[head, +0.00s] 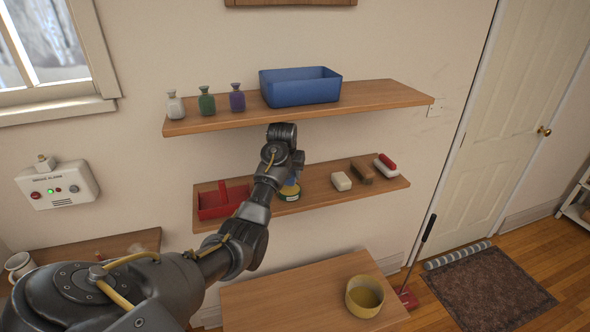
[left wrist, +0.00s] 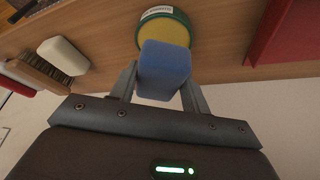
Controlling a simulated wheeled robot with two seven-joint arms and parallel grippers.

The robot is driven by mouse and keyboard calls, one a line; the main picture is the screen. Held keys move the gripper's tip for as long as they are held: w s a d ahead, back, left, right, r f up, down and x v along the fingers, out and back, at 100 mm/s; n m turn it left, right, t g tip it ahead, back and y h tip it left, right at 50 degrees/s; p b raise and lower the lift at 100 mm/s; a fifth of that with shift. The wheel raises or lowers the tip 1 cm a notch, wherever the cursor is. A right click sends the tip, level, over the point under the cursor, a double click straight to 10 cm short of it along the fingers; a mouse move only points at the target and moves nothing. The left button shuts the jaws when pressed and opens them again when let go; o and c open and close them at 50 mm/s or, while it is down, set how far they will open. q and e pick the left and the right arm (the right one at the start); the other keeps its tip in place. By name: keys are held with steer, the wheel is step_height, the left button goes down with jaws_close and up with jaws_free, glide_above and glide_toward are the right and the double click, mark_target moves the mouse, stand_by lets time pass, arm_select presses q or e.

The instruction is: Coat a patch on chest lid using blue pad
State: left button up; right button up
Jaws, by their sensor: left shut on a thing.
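My left gripper (left wrist: 163,82) is shut on the blue pad (left wrist: 164,68), with one finger on each side of it. The pad is just in front of a round green tin (left wrist: 185,17) with a yellow top or filling and a pale label. I cannot tell whether pad and tin touch. In the head view the tin (head: 289,195) stands on the lower wall shelf (head: 318,198), and my left arm hides most of the gripper. A plain wooden top (head: 262,300) lies low at the front; I cannot tell whether it is the chest lid. My right gripper is not in view.
On the lower shelf, a red tray (head: 222,203) stands left of the tin, with a white block (head: 341,181) and brushes (head: 385,166) to the right. The upper shelf (head: 370,97) overhead holds a blue bin (head: 300,88) and bottles. A yellow bowl (head: 364,297) stands on the wooden top.

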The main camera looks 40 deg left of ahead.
arm_select(q)
steer(key=shift+s, duration=0.1)
steer(key=shift+f, duration=1.4)
steer(key=shift+f, duration=0.65)
stand_by(1.5)
steer(key=shift+r, duration=0.1)
